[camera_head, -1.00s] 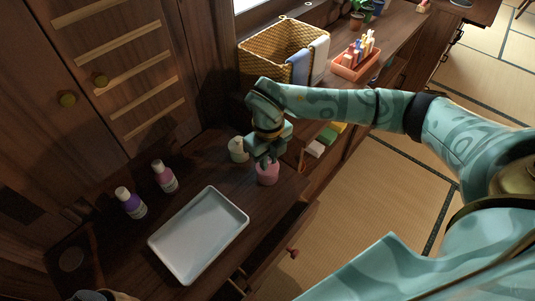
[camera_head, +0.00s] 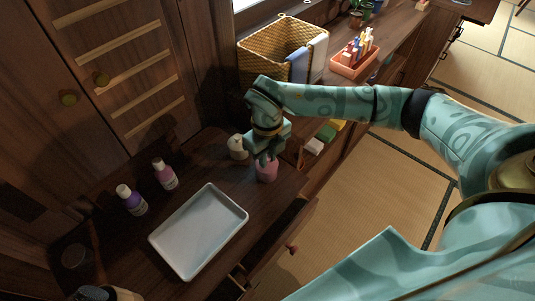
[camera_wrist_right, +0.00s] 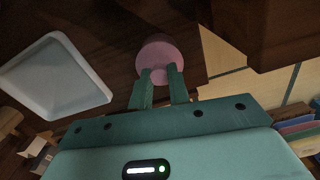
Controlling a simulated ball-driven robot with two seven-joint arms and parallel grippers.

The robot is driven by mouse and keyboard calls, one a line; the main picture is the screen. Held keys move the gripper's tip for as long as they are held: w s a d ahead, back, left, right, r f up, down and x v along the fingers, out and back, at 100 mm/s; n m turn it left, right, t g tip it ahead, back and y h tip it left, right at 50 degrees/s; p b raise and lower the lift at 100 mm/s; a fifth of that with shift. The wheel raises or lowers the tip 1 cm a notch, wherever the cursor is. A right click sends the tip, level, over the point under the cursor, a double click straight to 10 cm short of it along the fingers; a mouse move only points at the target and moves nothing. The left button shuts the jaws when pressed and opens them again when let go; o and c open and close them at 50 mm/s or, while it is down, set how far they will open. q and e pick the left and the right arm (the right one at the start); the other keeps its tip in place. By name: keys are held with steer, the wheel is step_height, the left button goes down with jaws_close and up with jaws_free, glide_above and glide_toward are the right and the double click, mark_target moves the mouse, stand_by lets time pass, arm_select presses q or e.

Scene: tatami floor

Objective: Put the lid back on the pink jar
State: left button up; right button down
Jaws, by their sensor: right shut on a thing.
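The pink jar (camera_head: 266,173) stands on the dark wooden top, right of the white tray. My right gripper (camera_head: 265,158) points down directly over it and hides its top in the head view. In the right wrist view the round pink top (camera_wrist_right: 168,54) fills the space just beyond the fingers. There my right gripper (camera_wrist_right: 161,74) is shut on a small pink knob, which looks like that of the lid (camera_wrist_right: 161,75). The lid lines up with the jar, but I cannot tell whether it rests fully on the rim. My left gripper is not in view.
A white tray (camera_head: 208,243) lies left of the jar. A pale lidded jar (camera_head: 237,149) stands close behind. A purple bottle (camera_head: 133,202) and a pink bottle (camera_head: 165,176) stand further left. A drawer (camera_head: 277,249) is open at the front edge.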

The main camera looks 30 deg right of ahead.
arm_select(q)
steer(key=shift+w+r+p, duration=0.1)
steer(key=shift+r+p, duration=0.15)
steer(key=shift+p, duration=0.05)
arm_select(e)
steer(key=shift+r, duration=0.1)
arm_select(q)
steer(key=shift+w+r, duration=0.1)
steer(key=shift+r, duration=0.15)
arm_select(e)
steer(key=shift+f, duration=0.25)
stand_by(0.8)
arm_select(q)
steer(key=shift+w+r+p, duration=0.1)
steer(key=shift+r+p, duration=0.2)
steer(key=shift+p, duration=0.25)
arm_select(e)
steer(key=c, duration=0.8)
jaws_free()
steer(key=shift+o, duration=0.2)
steer(key=shift+r+p, duration=3.1)
steer(key=shift+r, duration=0.5)
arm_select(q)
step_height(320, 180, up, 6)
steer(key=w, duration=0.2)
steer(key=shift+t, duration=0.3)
